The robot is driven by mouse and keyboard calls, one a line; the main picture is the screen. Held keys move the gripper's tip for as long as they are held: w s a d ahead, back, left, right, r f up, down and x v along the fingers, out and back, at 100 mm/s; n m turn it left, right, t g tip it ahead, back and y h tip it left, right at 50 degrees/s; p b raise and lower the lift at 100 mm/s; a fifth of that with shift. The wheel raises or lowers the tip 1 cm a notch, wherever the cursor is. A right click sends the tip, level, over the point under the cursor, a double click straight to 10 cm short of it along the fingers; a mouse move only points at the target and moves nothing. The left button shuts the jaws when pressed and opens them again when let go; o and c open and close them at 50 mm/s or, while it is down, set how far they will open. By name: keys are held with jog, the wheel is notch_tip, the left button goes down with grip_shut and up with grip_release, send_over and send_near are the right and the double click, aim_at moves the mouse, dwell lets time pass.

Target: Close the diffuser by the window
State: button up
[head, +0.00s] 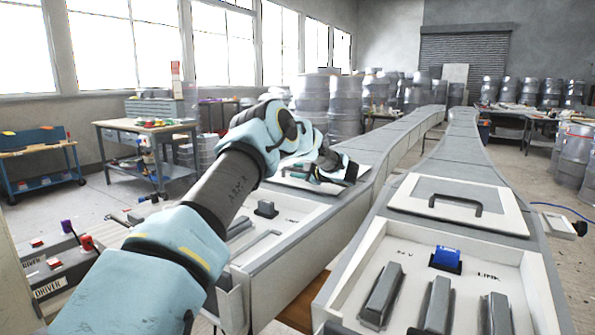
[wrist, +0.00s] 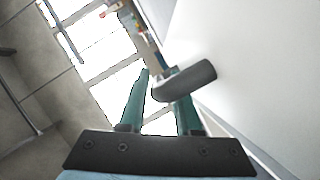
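The diffuser by the window is the left long grey-white unit (head: 262,248); its front tray is uncovered and shows dark bars and blocks. Its pale cover panel (head: 347,180) lies behind the tray, partly hidden by my arm. My gripper (head: 325,172) is over this panel, at its handle. In the wrist view, the dark curved handle (wrist: 190,80) stands off the white panel (wrist: 255,65) and crosses in front of the right green finger. My gripper's fingers (wrist: 160,95) are apart, with a bright gap between them. Contact with the handle is unclear.
A second similar unit (head: 545,262) runs along the right, its tray also uncovered, its handled panel (head: 462,201) behind. Metal drums (head: 345,105) stand at the back. Workbenches (head: 150,128) stand left under the windows. A small box (head: 563,226) lies on the floor at right.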

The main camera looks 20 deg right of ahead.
jog(key=shift+c, duration=0.3)
grip_shut()
dwell(1.1)
